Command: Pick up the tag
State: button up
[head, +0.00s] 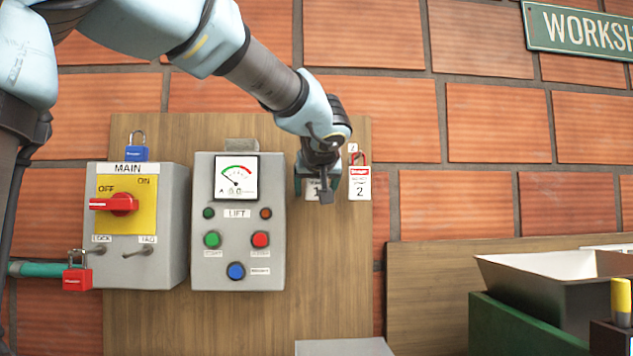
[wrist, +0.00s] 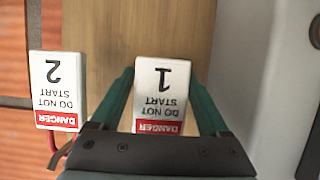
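A white tag with a red DANGER band and the number 1 (wrist: 162,88) hangs flat against the wooden board. In the head view it is partly hidden behind my gripper (head: 321,184). In the wrist view the two teal fingers of my gripper (wrist: 161,74) are spread, one along each side edge of tag 1. Any gap at the fingertips is too small to tell. A matching tag numbered 2 (head: 360,185) hangs to the right in the head view. It shows at the left in the wrist view (wrist: 57,85).
Left of the tags on the board are the grey LIFT panel (head: 239,270) and the MAIN switch box (head: 130,274). A blue padlock (head: 136,153) and a red padlock (head: 77,279) sit by the box. A metal bin (head: 540,290) stands at lower right.

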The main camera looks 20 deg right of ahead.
jog(key=c, duration=1.2)
jog(key=shift+o, duration=0.2)
jog(key=shift+r, duration=0.1)
jog(key=shift+r, duration=0.4)
jog(key=shift+s+r+b, duration=0.1)
jog(key=shift+r+b, duration=0.1)
jog(key=shift+b, duration=0.35)
jog(key=s+a+b, duration=0.1)
jog(key=s+b, duration=0.3)
jog(key=s, duration=0.1)
jog(key=s+a+b, duration=0.2)
jog(key=s+b, duration=0.1)
jog(key=s, duration=0.3)
jog(key=s+a+b, duration=0.2)
jog(key=s+b, duration=0.2)
jog(key=s, duration=0.2)
jog(key=shift+a+b, duration=0.2)
jog(key=shift+b, duration=0.1)
